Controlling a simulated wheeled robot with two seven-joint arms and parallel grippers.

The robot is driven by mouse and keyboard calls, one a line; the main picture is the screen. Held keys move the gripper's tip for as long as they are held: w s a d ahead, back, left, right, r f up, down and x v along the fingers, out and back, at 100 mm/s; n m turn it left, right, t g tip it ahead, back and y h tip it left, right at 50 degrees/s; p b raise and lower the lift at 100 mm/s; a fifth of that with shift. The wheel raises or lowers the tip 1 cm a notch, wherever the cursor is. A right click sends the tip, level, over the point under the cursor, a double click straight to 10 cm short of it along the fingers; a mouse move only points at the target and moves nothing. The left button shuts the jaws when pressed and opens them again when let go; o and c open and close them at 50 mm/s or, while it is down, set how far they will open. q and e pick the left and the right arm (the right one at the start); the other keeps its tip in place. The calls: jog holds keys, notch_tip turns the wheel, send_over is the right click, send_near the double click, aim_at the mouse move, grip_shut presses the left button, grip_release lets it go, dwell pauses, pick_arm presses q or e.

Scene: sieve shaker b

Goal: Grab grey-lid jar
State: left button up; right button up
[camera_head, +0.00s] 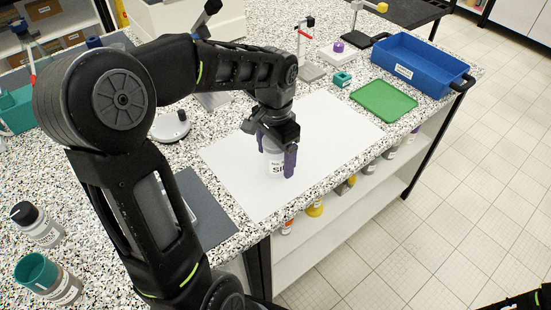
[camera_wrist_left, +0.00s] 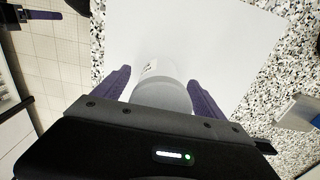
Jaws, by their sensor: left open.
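The grey-lid jar (camera_head: 277,169) stands upright on the white sheet, its label facing the front. In the left wrist view its grey lid (camera_wrist_left: 161,95) shows between the fingers. My left gripper (camera_head: 276,160) points down over the jar from above. Its purple fingers are open, one on each side of the jar; contact cannot be told. The gripper body hides the lid in the head view. What looks like my right gripper (camera_wrist_left: 40,14) shows at the top left of the left wrist view, well away from the jar; its opening is unclear.
A white sheet (camera_head: 335,125) leaves free room around the jar. A green mat (camera_head: 384,101) and blue tray (camera_head: 420,66) lie at the right.

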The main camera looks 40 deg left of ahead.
pick_arm(q)
jog(key=shift+c, duration=0.3)
jog(key=c, duration=1.7)
jog(key=shift+o, duration=0.2)
notch_tip(320, 180, up, 10)
jog(key=shift+r+b, duration=0.1)
jog(key=shift+b, duration=0.2)
